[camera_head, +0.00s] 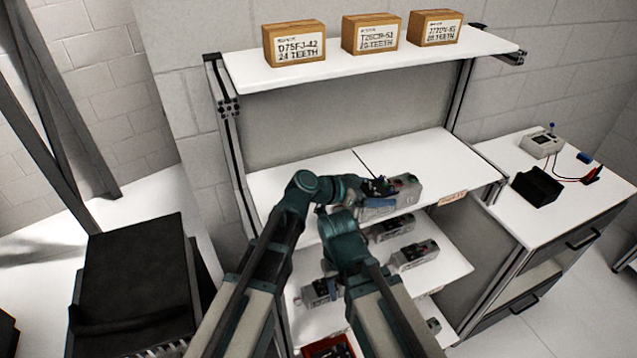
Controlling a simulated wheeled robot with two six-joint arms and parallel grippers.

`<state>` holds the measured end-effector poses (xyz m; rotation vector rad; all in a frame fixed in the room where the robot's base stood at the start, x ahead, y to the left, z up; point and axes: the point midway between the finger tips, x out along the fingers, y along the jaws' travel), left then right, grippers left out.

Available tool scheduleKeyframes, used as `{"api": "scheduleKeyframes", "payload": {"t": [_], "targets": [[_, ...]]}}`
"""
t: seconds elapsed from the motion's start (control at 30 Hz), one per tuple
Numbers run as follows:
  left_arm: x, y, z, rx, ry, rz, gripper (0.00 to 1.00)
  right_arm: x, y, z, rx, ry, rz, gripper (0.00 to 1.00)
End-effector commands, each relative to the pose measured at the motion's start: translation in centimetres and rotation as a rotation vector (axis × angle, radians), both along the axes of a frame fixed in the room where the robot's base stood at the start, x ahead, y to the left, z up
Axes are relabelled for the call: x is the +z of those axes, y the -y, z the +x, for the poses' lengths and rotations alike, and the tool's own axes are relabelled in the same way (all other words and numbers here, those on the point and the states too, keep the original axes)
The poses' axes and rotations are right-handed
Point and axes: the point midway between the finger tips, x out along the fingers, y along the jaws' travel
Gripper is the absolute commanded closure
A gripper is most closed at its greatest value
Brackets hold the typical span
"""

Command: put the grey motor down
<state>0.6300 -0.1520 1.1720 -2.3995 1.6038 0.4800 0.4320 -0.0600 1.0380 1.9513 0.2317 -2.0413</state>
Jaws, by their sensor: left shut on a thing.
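The grey motor (405,188) is at the white worktop of the bench, near its front edge. My left gripper (379,187) is shut on it at its left end. I cannot tell whether the motor touches the worktop (440,150). My right arm ends just below and left of the motor, close to my left wrist. Its fingers are hidden or too small to make out.
Several similar motors lie on the lower shelf, one of them at the right (415,256). A red bin (328,347) is below. A side cabinet (520,210) holds a black box (537,187) and a meter (541,144).

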Motion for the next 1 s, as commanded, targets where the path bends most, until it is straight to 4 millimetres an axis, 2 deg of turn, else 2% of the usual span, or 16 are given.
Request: {"api": "scheduleKeyframes", "payload": {"t": [0.23,0.33,0.8,1.0], "targets": [[0.1,-0.2,0.1,0.001,-0.001,-0.005,1.0,0.0,0.0,0.0,0.0,0.0,0.0,0.47],[-0.1,-1.2,0.5,0.005,0.0,-0.004,1.0,-0.1,0.0,0.0,0.0,0.0,0.0,0.47],[-1.0,-10.2,3.4,0.005,0.0,-0.004,1.0,-1.1,0.0,0.0,0.0,0.0,0.0,0.47],[-1.2,-13.0,4.1,0.002,0.0,-0.006,1.0,-1.3,0.0,0.0,0.0,0.0,0.0,0.47]]}}
